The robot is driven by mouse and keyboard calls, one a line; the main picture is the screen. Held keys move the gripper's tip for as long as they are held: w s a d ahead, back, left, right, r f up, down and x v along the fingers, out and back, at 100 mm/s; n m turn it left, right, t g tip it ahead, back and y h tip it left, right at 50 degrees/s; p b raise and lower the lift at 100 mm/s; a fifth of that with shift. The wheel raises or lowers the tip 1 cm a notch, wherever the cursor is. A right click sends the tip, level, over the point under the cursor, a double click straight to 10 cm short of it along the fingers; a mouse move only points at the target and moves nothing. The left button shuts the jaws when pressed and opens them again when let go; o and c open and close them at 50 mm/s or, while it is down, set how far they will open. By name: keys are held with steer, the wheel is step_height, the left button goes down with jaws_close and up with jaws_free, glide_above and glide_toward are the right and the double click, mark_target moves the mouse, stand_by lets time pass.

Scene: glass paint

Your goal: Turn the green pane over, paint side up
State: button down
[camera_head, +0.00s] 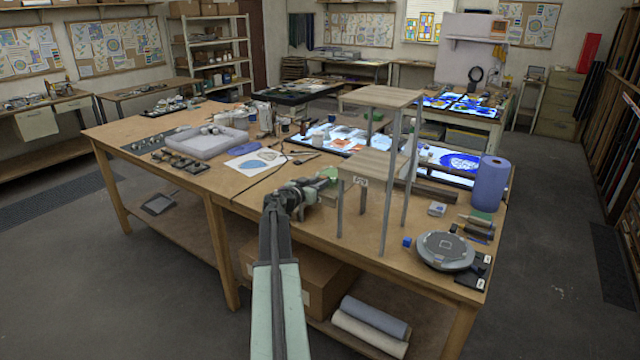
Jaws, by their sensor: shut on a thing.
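The green pane (329,173) shows as a small green patch just past the tip of my gripper (316,186), at the left side of a small wooden stand (366,163). My gripper is shut on the pane, over the front part of the big wooden table (265,190). The jaws and the arm hide much of the pane. I cannot tell which side of it faces up, or whether it touches the stand.
The stand's tall thin posts rise close to the right of my gripper. A blue paper roll (490,184) and a round grey device (445,250) stand farther right. A grey padded tray (207,141) lies left. Bare tabletop lies left of my gripper.

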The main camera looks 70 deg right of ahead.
stand_by(0.4)
steer(key=c, duration=0.6)
jaws_free()
steer(key=shift+a, duration=0.1)
steer(key=v, duration=0.4)
steer(key=f+v, duration=0.1)
steer(key=v, duration=0.1)
steer(key=shift+w+a+r, duration=0.1)
steer(key=shift+w+a, duration=0.05)
steer(key=shift+a, duration=0.25)
stand_by(0.4)
stand_by(0.4)
